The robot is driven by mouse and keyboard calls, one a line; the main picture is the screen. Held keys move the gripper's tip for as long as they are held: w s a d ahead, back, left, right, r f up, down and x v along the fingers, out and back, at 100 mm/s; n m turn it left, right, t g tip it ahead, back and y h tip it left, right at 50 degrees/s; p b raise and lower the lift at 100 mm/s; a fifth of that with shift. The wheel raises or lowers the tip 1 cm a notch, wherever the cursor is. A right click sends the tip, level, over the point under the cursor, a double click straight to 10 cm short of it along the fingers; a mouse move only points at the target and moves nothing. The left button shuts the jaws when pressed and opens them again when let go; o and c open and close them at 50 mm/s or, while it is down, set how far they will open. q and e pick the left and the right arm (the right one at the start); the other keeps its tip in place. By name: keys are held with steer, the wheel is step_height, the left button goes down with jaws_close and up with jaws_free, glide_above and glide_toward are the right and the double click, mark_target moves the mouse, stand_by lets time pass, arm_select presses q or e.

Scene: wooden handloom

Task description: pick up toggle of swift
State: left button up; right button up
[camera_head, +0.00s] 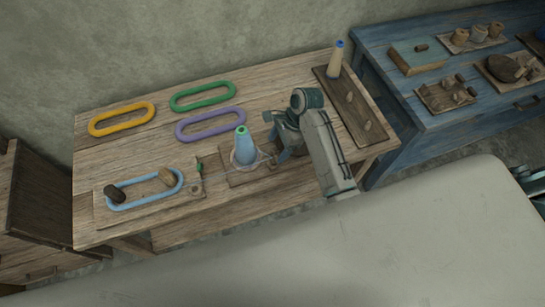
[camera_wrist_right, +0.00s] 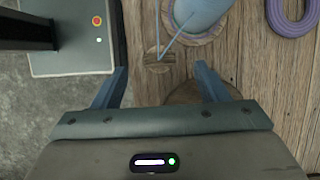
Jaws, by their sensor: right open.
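The swift appears to be the wooden board (camera_head: 103,212) at the left front of the table, with a light-blue loop (camera_head: 150,201) around two pegs. A small upright piece with a green top (camera_head: 199,167) at the board's right end may be the toggle; its exact shape is too small to tell. My right gripper (camera_head: 272,138) is open and empty over the table, to the right of a blue cone (camera_head: 245,150). In the right wrist view, its two fingers are spread (camera_wrist_right: 158,82), with nothing between them. My left gripper is not in view.
Yellow (camera_head: 122,118), green (camera_head: 202,96) and purple (camera_head: 210,124) loops lie at the table's back. A small wooden piece with thread (camera_wrist_right: 158,60) lies near the cone. A blue table (camera_head: 400,80) stands beyond.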

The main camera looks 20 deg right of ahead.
mark_target(273, 158)
steer(key=x, duration=0.1)
steer(key=p+x, duration=0.1)
steer(key=x, duration=0.1)
steer(key=p+x, duration=0.1)
steer(key=x, duration=0.1)
steer(key=shift+s+d+f, duration=0.1)
steer(key=shift+d, duration=0.35)
steer(key=shift+a+f, duration=0.15)
steer(key=shift+f, duration=0.2)
steer(key=c, duration=1)
